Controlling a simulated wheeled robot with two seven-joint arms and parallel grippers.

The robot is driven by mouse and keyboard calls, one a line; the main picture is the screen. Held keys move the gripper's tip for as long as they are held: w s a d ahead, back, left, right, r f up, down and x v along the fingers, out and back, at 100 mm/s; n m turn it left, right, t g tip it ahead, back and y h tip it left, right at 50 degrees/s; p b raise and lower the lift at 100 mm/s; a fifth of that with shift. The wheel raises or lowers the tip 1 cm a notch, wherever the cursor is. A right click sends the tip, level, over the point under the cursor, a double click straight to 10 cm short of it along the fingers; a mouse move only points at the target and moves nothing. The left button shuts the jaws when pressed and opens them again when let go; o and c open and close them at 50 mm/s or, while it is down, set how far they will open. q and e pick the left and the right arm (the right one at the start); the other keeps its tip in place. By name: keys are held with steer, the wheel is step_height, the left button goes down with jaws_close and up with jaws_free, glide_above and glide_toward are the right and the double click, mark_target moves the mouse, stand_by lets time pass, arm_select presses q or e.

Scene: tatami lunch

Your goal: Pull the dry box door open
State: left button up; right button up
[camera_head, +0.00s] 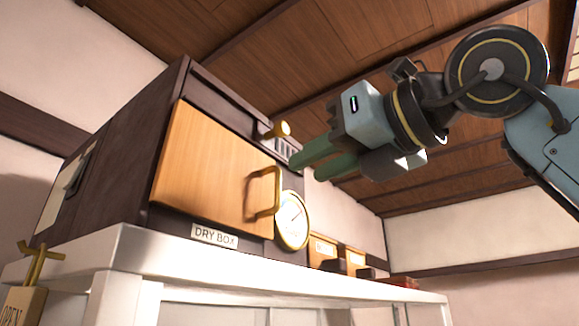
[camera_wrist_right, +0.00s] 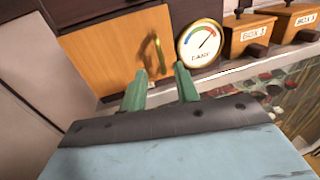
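The dry box (camera_head: 110,180) is a dark brown cabinet on a white shelf, with a "DRY BOX" label under its front. Its light wooden door (camera_head: 212,165) looks shut. A brass loop handle (camera_head: 264,192) is on the door's right side; it also shows in the right wrist view (camera_wrist_right: 158,53). My right gripper (camera_head: 308,168) is in front of the box, up and to the right of the handle. In the right wrist view its two green fingers (camera_wrist_right: 160,75) are apart with nothing between them, and the handle is beyond them. My left gripper is in neither view.
A round gauge (camera_head: 292,220) is right of the door, and a brass knob (camera_head: 279,129) is above it. Small wooden boxes (camera_wrist_right: 247,33) stand farther right on the white shelf (camera_head: 190,255). An "OPEN" sign block (camera_head: 20,304) is at lower left.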

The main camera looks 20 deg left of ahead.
mark_target(280, 183)
steer(key=p+x, duration=0.1)
steer(key=x, duration=0.4)
steer(key=shift+w+a, duration=0.2)
steer(key=shift+a, duration=0.1)
jaws_close()
